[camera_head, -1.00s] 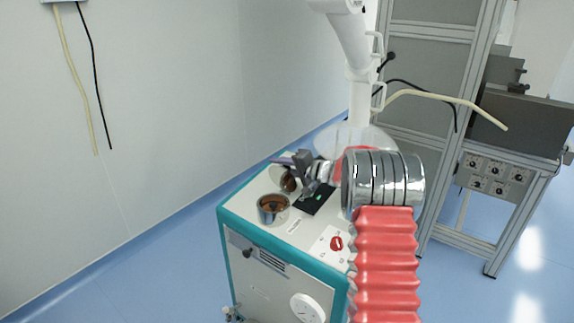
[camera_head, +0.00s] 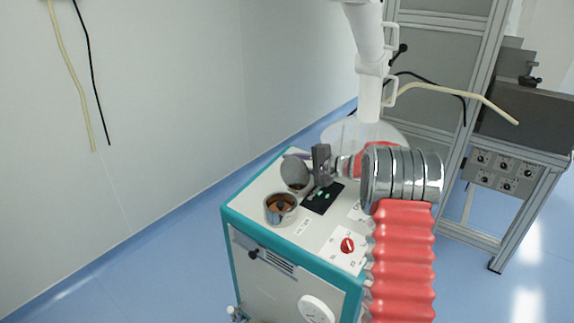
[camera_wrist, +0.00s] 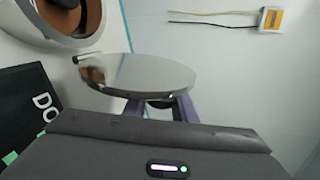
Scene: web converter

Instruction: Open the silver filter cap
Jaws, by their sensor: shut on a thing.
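The silver filter cap (camera_head: 295,172) is a round disc standing up on edge, open, behind the silver filter cup (camera_head: 280,221) on the cabinet top. The cup's mouth is uncovered and its inside looks brown. My gripper (camera_head: 298,156) is at the cap's upper edge, seen from the side. In the wrist view the cap (camera_wrist: 145,76) lies across the middle, apart from the cup's rim (camera_wrist: 88,40). My purple fingers (camera_wrist: 162,101) are shut on the cap's near edge; the exact contact is partly hidden beneath it.
The cabinet (camera_head: 262,185) has a black panel (camera_head: 322,198) right of the cup and a red knob (camera_head: 347,245) in front. My arm occupies the right. Free floor lies left.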

